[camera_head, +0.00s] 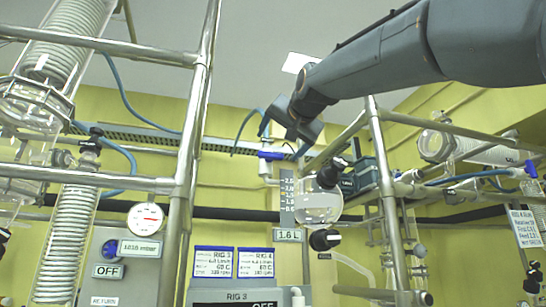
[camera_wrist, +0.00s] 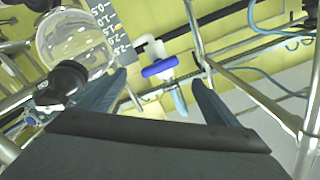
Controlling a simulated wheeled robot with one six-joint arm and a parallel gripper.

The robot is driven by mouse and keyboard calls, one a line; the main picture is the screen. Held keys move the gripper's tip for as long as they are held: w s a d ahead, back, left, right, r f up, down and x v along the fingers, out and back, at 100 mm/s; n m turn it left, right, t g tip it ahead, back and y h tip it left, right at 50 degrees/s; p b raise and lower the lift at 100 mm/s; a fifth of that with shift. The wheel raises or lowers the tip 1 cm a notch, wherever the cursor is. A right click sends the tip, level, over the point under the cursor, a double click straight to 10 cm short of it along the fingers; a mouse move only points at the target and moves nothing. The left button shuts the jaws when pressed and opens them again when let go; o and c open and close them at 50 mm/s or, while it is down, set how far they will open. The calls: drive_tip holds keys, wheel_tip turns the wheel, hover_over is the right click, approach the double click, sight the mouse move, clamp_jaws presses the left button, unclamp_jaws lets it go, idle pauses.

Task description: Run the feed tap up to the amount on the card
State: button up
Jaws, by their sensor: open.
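The blue tap handle (camera_head: 271,155) sits on a white fitting above a round glass vessel (camera_head: 318,206). A dark scale beside the vessel is marked from 0.5 to 2.5. Clear liquid lies low in the vessel, its surface apparently near the lower marks; I cannot read it exactly. A card (camera_head: 289,235) below reads 1.6 L. My gripper (camera_head: 282,138) is near the tap. In the wrist view my gripper (camera_wrist: 159,77) is open, with the blue tap handle (camera_wrist: 160,67) between its fingers in the picture. Contact cannot be told. The vessel (camera_wrist: 76,44) shows at upper left.
Metal frame posts (camera_head: 196,130) stand left, and another frame (camera_head: 386,200) stands right of the vessel. Black knobs (camera_head: 325,240) stick out by the vessel. A pressure gauge (camera_head: 146,219), a panel and RIG cards (camera_head: 213,262) are lower left.

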sight(272, 154)
drive_tip(key=w+n+p, duration=0.1)
drive_tip(key=w+n, duration=0.1)
drive_tip(key=w+a+n+p, duration=0.1)
drive_tip(key=w+n, duration=0.1)
drive_tip(key=w, duration=0.1)
drive_tip(key=w+a+n+p, duration=0.1)
drive_tip(key=w+n, duration=0.1)
drive_tip(key=shift+w, duration=0.35)
drive_tip(key=c, duration=1.1)
drive_tip(key=shift+o, duration=0.2)
drive_tip(key=shift+n, duration=0.3)
